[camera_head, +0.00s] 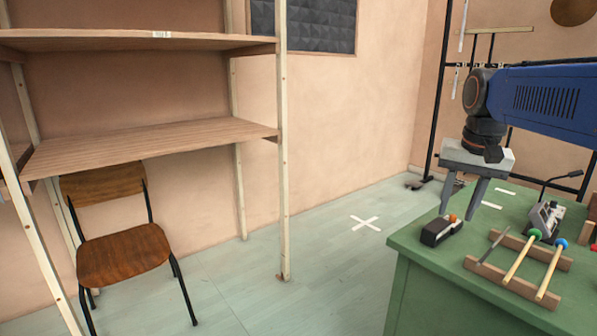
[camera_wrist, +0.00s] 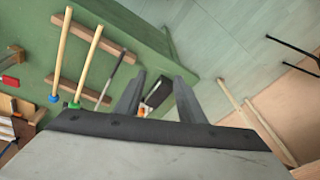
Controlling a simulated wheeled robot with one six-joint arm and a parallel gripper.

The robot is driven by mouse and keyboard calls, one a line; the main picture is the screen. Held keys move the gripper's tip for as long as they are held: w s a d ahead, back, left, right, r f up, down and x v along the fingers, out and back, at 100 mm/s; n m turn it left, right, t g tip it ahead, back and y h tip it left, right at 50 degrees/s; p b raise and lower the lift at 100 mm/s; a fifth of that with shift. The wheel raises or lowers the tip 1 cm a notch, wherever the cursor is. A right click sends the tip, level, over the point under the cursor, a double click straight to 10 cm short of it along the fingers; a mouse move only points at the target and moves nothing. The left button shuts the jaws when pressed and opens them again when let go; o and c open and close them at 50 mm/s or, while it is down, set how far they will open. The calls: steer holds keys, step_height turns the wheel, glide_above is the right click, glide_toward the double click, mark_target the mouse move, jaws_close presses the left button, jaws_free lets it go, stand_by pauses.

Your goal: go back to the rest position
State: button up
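My gripper (camera_head: 457,214) hangs from the blue arm at the right, fingers pointing down, above the near-left corner of the green table (camera_head: 420,262). A clear gap shows between its two fingers; it is open and nothing is held. In the wrist view my gripper (camera_wrist: 160,76) also shows spread fingers. A small black box (camera_head: 441,231) with an orange knob sits on the table near that corner, below the fingers. In the wrist view the black box (camera_wrist: 157,93) appears between the fingers, apparently beyond them and partly hidden.
Mallets with green (camera_head: 535,233) and blue (camera_head: 560,244) heads lie across a wooden rack (camera_head: 500,278). A grey device with a thin microphone (camera_head: 546,219) stands behind. A shelf (camera_head: 150,139) and chair (camera_head: 124,254) are left. Open floor with a white cross (camera_head: 365,223) lies between.

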steer(key=s+a+f+n+t, duration=0.1)
steer(key=s+a+f+n, duration=0.1)
steer(key=s+f, duration=0.7)
steer(key=s+a+f+n+t, duration=0.1)
steer(key=s+a+f+n, duration=0.2)
steer(key=s+f, duration=0.6)
steer(key=shift+s+a+f, duration=0.2)
steer(key=shift+s+a, duration=0.5)
steer(key=shift+s, duration=0.5)
